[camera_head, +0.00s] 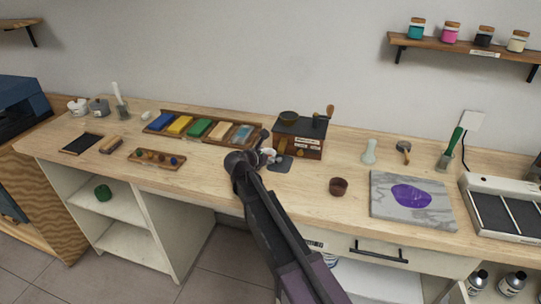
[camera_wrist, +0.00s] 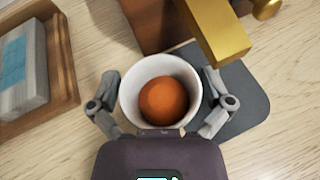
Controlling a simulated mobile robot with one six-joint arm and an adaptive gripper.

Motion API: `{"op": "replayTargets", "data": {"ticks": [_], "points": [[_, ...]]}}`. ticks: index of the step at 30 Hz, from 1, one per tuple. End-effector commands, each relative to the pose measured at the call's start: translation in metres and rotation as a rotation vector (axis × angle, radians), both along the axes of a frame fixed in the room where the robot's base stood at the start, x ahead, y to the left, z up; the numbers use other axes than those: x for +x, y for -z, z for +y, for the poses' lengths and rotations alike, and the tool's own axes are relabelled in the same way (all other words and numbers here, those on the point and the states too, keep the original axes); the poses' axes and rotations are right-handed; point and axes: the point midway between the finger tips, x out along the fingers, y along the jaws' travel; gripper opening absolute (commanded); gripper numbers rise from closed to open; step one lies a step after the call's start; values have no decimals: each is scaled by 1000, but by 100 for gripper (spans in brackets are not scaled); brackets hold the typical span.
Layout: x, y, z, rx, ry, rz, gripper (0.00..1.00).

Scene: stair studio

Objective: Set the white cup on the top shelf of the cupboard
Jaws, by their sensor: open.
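The white cup (camera_wrist: 160,66) stands upright at the middle of the wrist view. An orange-brown round thing (camera_wrist: 165,100) is inside it. My gripper (camera_wrist: 161,78) is open, with one finger on each side of the cup. I cannot tell whether the fingers touch it. In the head view my gripper (camera_head: 262,158) is over the worktop, left of the wooden box, and largely hides the cup. An open white cupboard is below the worktop at left; its upper shelf (camera_head: 125,207) holds a green thing (camera_head: 103,193).
The wooden box with a crank (camera_head: 300,138) stands close to the cup, with a dark mat (camera_head: 284,168) beside it. A tray of coloured blocks (camera_head: 200,128) lies to the left. A brown bowl (camera_head: 338,187) and grey slab (camera_head: 410,205) stand right. The front worktop is mostly clear.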

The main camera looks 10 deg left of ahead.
Motion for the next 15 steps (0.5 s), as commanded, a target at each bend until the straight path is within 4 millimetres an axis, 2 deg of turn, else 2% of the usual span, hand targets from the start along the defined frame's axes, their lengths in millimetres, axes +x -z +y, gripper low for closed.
{"op": "replayTargets", "data": {"ticks": [7, 15], "points": [[-2, -5, 0, 0, 0, 0, 100], [-30, -19, 10, 0, -1, 0, 100]]}}
